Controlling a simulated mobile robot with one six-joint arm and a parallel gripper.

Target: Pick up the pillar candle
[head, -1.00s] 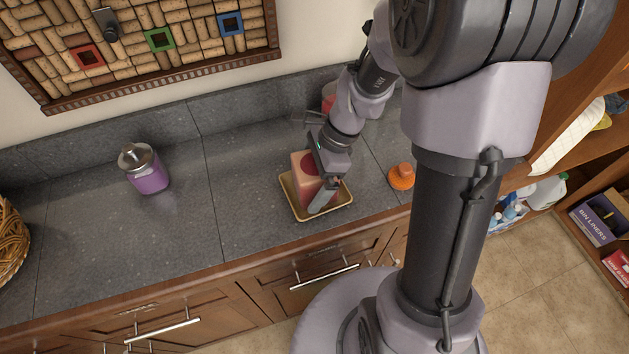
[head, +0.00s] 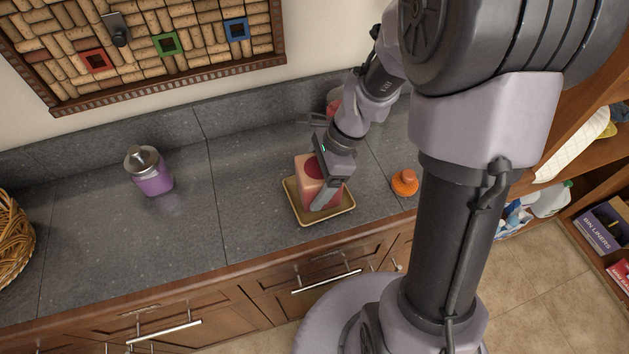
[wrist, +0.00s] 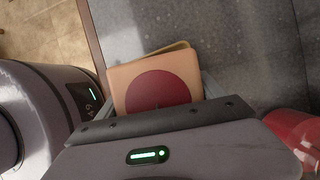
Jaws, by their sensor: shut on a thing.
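The pillar candle (head: 306,171) is a peach-pink square block with a dark red round patch. It stands in a shallow gold tray (head: 289,188) on the grey counter. My gripper (head: 322,186) comes down over it from above and is shut on it, with one finger against its near right side. In the wrist view the candle (wrist: 130,85) sits between the two fingers, its red disc partly covered by the gripper body. A strip of the tray (wrist: 172,49) shows past the candle's edge. I cannot see a gap between candle and tray.
A purple jar with a metal lid (head: 153,175) stands to the left. An orange object (head: 404,183) lies just right of the tray. A red object (head: 333,106) is partly hidden behind my arm. A wicker basket (head: 12,240) is at the far left. Counter between jar and tray is clear.

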